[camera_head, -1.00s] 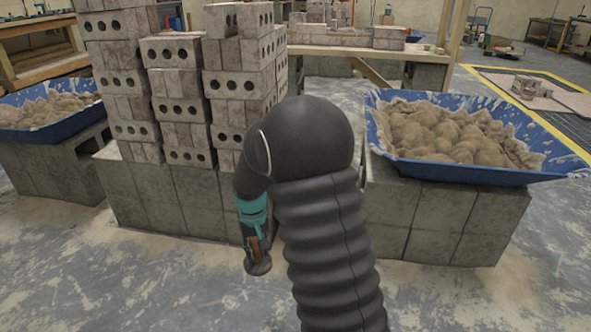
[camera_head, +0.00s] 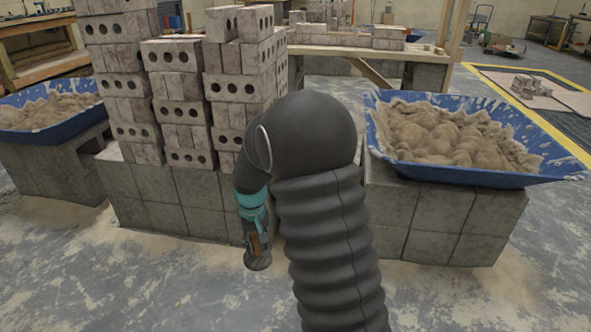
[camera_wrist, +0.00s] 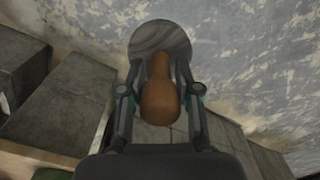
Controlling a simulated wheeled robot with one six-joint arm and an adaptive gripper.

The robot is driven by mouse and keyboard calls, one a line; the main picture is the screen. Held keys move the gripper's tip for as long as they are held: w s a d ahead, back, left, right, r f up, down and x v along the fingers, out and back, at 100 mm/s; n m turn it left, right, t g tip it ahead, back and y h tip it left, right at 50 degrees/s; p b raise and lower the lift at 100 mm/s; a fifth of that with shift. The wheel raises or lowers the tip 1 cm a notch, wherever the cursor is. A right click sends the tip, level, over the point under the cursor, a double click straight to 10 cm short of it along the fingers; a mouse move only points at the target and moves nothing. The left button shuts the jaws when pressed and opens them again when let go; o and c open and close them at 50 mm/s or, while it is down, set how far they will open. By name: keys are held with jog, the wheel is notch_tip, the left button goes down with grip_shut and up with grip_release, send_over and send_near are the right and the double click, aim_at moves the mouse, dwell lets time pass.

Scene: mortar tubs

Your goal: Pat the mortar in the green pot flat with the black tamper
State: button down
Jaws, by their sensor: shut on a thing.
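My gripper (camera_head: 255,236) points down in front of the block platform, left of my arm. It is shut on the brown wooden handle (camera_wrist: 161,97) of a tamper. The tamper's round dark grey foot (camera_wrist: 160,38) hangs below and is in the clear over the floor; it also shows small in the head view (camera_head: 258,262). No green pot can be made out in the head view. A small dark green patch shows at the lower left edge of the wrist view, too little to name.
A blue tub (camera_head: 548,172) heaped with mortar (camera_head: 450,135) stands on blocks at the right. Another blue tub (camera_head: 60,133) with mortar stands at the left. Stacked bricks (camera_head: 182,105) rise on the grey block platform (camera_head: 165,200). The floor (camera_head: 130,285) in front is clear.

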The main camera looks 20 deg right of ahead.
aim_at(257, 259)
jog(key=shift+r+p, duration=3.9)
jog(key=shift+r, duration=1.7)
jog(key=shift+r+p, duration=0.65)
jog(key=shift+r, duration=0.2)
jog(key=shift+f, duration=0.1)
jog(key=f+b, duration=0.4)
jog(key=f, duration=0.1)
jog(key=f+b, duration=0.4)
jog(key=f, duration=0.1)
jog(key=s+f+b, duration=0.1)
jog(key=f+b, duration=0.3)
jog(key=f, duration=0.1)
jog(key=shift+a+f, duration=0.3)
jog(key=shift+w+r, duration=0.1)
